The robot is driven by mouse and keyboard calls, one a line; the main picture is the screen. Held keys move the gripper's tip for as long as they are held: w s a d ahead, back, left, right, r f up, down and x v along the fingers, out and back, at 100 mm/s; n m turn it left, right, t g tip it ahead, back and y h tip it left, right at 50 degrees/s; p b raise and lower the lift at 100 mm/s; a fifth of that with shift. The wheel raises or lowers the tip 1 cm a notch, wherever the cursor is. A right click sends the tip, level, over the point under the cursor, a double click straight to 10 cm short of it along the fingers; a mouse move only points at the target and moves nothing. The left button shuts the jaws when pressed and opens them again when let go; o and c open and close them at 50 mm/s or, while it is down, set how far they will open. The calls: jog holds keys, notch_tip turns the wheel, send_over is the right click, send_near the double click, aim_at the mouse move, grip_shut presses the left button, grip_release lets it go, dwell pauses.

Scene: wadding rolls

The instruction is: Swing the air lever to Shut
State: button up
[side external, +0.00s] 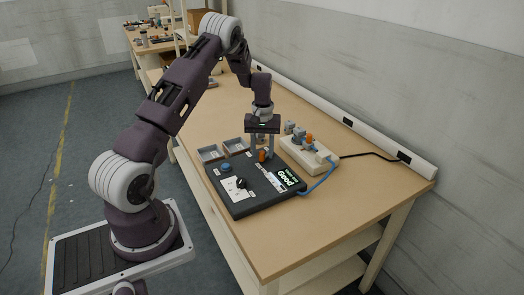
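A black panel (236,206) lies on the workbench with a blue knob, a white dial plate and a lit "Good" display. A small orange part (262,156) stands near its back edge; it may be the air lever, but its labels are too small to read. My gripper (262,157) points down over that back edge. Its two fingers are apart, one on each side of the orange part, with a gap showing between them. I cannot tell whether either finger touches it. Another orange part (309,140) stands on a beige block to the right.
The beige block (312,158) carries grey fittings; a blue tube (321,181) and a black cable (372,155) run from it. Two grey trays (210,153) sit behind the panel. The bench (340,205) is clear at front right. A wall rail (365,132) runs along the right.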

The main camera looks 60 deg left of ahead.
aim_at(263, 152)
notch_tip(263, 152, up, 7)
jog(key=shift+r, duration=0.1)
dwell(0.5)
jog(key=s+d+r+m+t, duration=0.2)
jog(key=s+d+r+m, duration=0.15)
jog(key=d+r, duration=0.7)
jog(key=s+d+r+m+t, duration=0.1)
jog(key=s+d+r+m, duration=0.3)
jog(key=d+r, duration=0.65)
jog(key=s+d+m+t, duration=0.1)
jog(key=s+d, duration=0.3)
jog(key=s, duration=0.5)
jog(key=s+d+m+t, duration=0.1)
jog(key=s+d+m, duration=0.2)
jog(key=s+d, duration=0.2)
jog(key=s, duration=0.3)
jog(key=shift+s+d+f+t, duration=0.2)
jog(key=shift+s+f+t, duration=0.1)
jog(key=shift+s+f, duration=0.1)
